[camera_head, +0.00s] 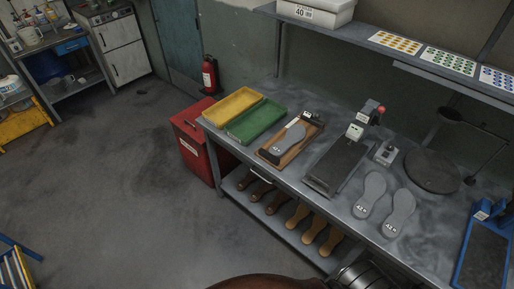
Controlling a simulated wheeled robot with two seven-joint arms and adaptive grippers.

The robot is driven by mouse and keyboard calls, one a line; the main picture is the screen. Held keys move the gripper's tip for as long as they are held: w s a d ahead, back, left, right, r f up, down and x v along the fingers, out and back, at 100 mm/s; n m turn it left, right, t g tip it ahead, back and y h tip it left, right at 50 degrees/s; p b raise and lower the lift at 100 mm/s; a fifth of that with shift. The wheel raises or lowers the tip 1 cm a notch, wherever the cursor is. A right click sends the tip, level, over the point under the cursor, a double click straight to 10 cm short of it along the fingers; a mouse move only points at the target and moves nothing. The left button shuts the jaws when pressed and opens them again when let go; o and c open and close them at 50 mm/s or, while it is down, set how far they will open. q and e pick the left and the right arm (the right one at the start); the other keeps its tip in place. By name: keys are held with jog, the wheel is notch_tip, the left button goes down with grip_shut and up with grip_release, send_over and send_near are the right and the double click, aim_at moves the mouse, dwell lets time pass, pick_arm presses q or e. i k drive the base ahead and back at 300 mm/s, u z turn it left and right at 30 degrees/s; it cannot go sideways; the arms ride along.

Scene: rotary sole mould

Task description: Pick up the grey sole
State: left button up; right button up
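Three grey soles are in view on the workbench (330,215). One grey sole (289,137) lies on a wooden board (273,150) towards the back left of the bench. Two more lie side by side on the bare bench top at the right: a left one (373,186) and a right one (402,204). Each sole bears a small white label with "42"; the letter after it is too small to read surely. None is covered by anything. Neither of my grippers shows in the head view.
A black press-like device (338,162) with a red knob stands between the board and the two soles. Yellow (234,104) and green (256,119) trays sit at the left end. A round dark plate (433,172) and blue-framed tray (484,258) are at right. Brown soles (313,229) lie on the lower shelf.

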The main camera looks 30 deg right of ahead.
aim_at(296, 134)
jog(key=u, duration=0.45)
jog(key=i, duration=1.95)
jog(key=z, duration=1.3)
jog(key=i, duration=0.8)
jog(key=z, duration=1.25)
jog(key=i, duration=0.25)
jog(key=z, duration=0.2)
